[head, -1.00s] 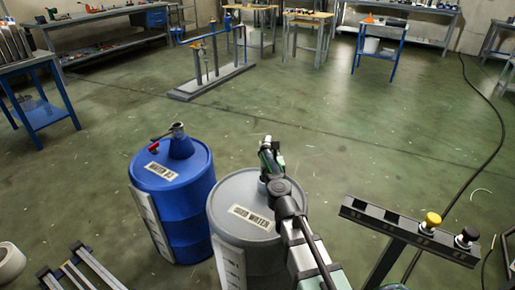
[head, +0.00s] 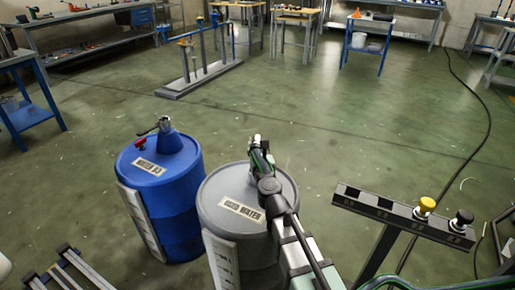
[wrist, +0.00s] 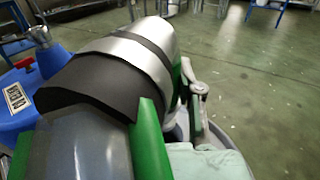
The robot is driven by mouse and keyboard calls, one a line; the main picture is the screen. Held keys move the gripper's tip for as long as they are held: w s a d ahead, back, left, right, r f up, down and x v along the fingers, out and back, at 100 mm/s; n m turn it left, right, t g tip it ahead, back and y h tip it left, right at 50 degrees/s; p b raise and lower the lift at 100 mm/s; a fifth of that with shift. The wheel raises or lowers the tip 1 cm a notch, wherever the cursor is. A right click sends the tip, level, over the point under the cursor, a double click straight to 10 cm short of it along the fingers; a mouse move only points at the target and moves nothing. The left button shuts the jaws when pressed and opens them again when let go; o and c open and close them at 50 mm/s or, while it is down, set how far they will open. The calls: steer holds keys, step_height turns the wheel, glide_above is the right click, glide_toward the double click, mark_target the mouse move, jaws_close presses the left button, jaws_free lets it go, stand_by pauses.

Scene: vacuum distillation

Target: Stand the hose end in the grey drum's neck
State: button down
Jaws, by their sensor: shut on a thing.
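The grey drum (head: 224,192) stands upright in the head view, with a white label on its top. My gripper (head: 259,153) is over the far right part of its top and hides the neck. In the wrist view my gripper's green-padded fingers (wrist: 147,138) are shut on a thick round piece, which I take to be the hose end (wrist: 95,85). It has a black collar, silver bands and a grey body, and it lies tilted across the view. I cannot tell whether its tip touches the neck. A bit of the grey drum shows behind the fingers.
A blue drum (head: 180,185) with a raised spout and red cap stands close left of the grey drum. A dark rail stand with yellow and black knobs (head: 400,213) is on the right. A low post rack (head: 200,78) stands behind. The floor between is open.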

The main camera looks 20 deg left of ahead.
steer(key=shift+f+b, duration=0.8)
steer(key=shift+f, duration=0.35)
steer(key=shift+f+b, duration=3.3)
steer(key=shift+b, duration=0.05)
stand_by(0.4)
steer(key=c, duration=0.7)
jaws_free()
steer(key=shift+s, duration=0.1)
steer(key=v, duration=0.7)
steer(key=shift+s+d, duration=0.15)
steer(key=shift+d, duration=0.1)
